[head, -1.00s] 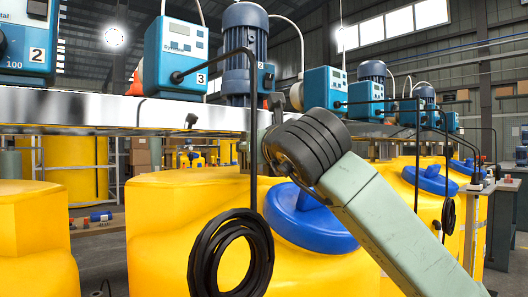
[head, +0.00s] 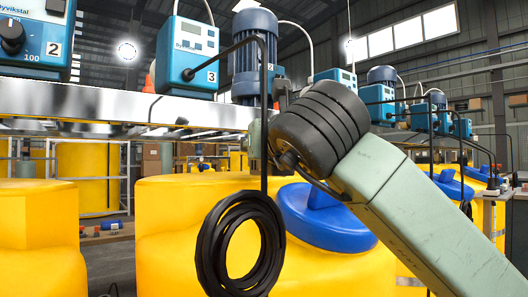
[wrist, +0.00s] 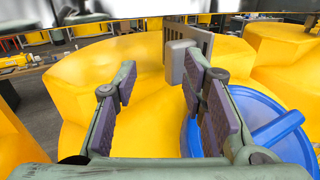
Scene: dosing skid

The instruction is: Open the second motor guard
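A blue finned motor (head: 254,58) stands on the metal beam, right of the pump marked 3; a small plate by it seems to read 2. In the wrist view a grey slatted panel with a plain block (wrist: 181,61) hangs below the beam; I cannot tell for sure whether it is the motor guard. My gripper (wrist: 161,72) is open and empty, its padded fingers pointing towards the panel. The right fingertip is close to the block; contact is unclear. In the head view my dark wrist hides most of the gripper and what is in front of it.
A bright metal beam (head: 100,104) runs above the yellow tanks (head: 165,225). A blue lid (head: 325,218) lies below the gripper; it also shows in the wrist view (wrist: 262,128). A coiled black hose (head: 240,245) hangs left of my arm. More pumps stand at right.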

